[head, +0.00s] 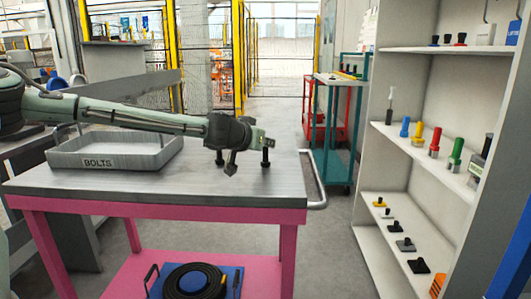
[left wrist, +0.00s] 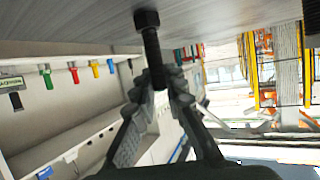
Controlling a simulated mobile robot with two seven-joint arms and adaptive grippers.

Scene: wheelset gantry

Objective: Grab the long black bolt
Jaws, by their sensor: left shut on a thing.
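The long black bolt (head: 266,157) stands upright, head down, on the grey tabletop near its right side in the head view. My left gripper (head: 262,143) reaches it from the left and is shut on the upper part of its shank. In the left wrist view the picture is upside down: the bolt (left wrist: 152,45) has its head against the tabletop and its shank runs between the closed fingertips (left wrist: 162,78). My right gripper is not in view.
A grey tray marked BOLTS (head: 115,160) sits on the left of the pink-legged table (head: 180,205), below my left arm. A white shelf unit (head: 395,140) with coloured items stands at right. A teal cart (head: 340,130) stands behind. The table's front is clear.

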